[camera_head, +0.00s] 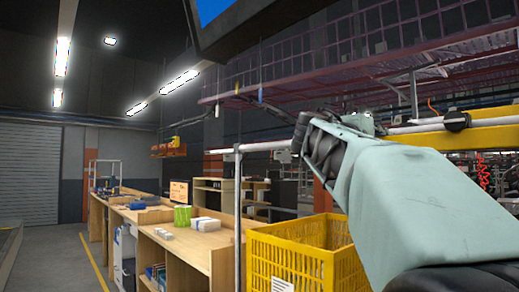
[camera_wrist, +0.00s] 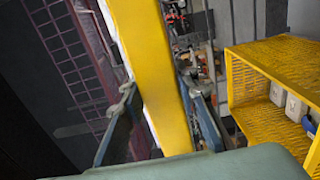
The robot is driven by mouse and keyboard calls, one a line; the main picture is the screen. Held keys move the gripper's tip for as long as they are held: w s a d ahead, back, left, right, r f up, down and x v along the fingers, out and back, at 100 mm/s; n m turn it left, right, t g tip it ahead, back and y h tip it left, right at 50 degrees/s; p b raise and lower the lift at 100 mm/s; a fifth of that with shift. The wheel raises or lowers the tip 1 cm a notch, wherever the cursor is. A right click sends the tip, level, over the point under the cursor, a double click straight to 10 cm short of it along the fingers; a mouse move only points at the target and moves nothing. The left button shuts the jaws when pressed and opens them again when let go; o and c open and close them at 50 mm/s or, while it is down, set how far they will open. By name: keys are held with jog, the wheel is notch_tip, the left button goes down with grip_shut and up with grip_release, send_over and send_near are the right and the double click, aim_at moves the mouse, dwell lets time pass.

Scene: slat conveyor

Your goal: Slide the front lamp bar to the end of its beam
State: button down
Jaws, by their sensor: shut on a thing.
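In the wrist view, a long yellow bar (camera_wrist: 147,70) runs from the top edge down between the two fingers of my gripper (camera_wrist: 165,115). A finger lies along each side of it, and the gripper is shut on it. A white strip (camera_wrist: 112,35) runs along its upper left side. I take the yellow bar for the front lamp bar, but cannot tell it surely from its beam. In the head view, a yellow bar (camera_head: 475,137) with a white tube above it passes behind my arm at the right. My gripper's fingers cannot be made out there, and the bar's ends are hidden.
A yellow crate (camera_head: 290,262) stands below my arm; it also shows in the wrist view (camera_wrist: 245,85) with boxes in it. A white upright post (camera_head: 238,200) stands to its left. Wooden benches (camera_head: 205,240) line the left. A mesh walkway (camera_head: 350,50) hangs overhead.

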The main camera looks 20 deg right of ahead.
jog(key=c, duration=1.5)
grip_release()
jog(key=shift+r, duration=0.1)
